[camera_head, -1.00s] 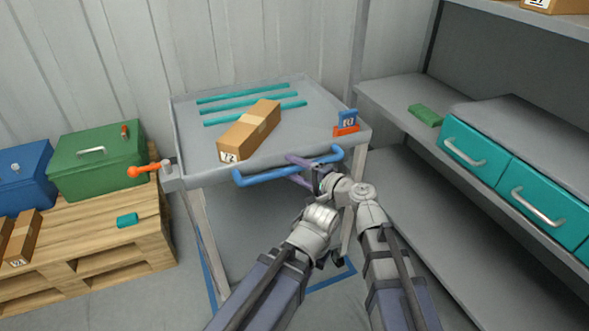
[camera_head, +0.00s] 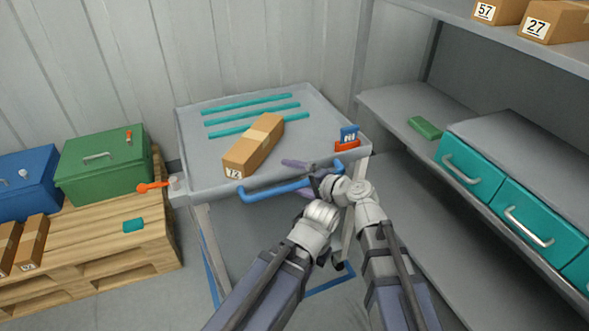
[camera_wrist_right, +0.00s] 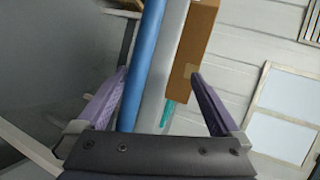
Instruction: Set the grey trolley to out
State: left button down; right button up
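The grey trolley (camera_head: 215,182) stands against the corrugated wall, with a blue handle bar (camera_head: 262,191) along its front edge. My right gripper (camera_head: 304,178) is at the right part of the handle, one purple finger above and one below it. In the right wrist view, the fingers of my right gripper (camera_wrist_right: 160,95) are wide apart, with the blue bar (camera_wrist_right: 143,65) and tray edge between them. I cannot tell whether they touch the bar. My left arm ends below the handle; its fingers are hidden.
A carton (camera_head: 254,146) and teal strips lie on the trolley's tray. Blue and orange pieces (camera_head: 347,140) sit at its right corner. A pallet (camera_head: 110,250) with green (camera_head: 103,170) and blue boxes stands left. Shelving with teal drawers (camera_head: 470,172) stands close on the right.

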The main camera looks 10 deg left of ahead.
pick_arm(q)
notch_tip(320, 180, up, 4)
jog(key=shift+d+f+p, duration=0.1)
jog(key=shift+d+p, duration=0.05)
jog(key=shift+p, duration=0.8)
pick_arm(e)
notch_tip(320, 180, up, 7)
jog(key=w+m+t+y, duration=0.1)
jog(key=shift+d+r+m, duration=0.15)
jog(key=shift+d+m, duration=0.25)
jog(key=shift+w, duration=0.15)
jog(key=f+n, duration=0.1)
jog(key=s+d+f+g+h, duration=0.1)
jog(key=f, duration=0.1)
jog(key=f+n, duration=0.1)
jog(key=shift+s+d+f+n+h, duration=0.2)
jog(key=shift+s+f+n+h, duration=0.1)
jog(key=shift+s+f, duration=0.1)
pick_arm(q)
jog(key=shift+s+d+r+p, duration=0.15)
jog(key=shift+s+r+p, duration=0.1)
jog(key=shift+r+p, duration=0.45)
pick_arm(e)
jog(key=s+d+r, duration=0.1)
jog(key=s+d, duration=0.4)
jog(key=d, duration=0.2)
jog(key=shift+s+g, duration=0.3)
jog(key=shift+s, duration=0.1)
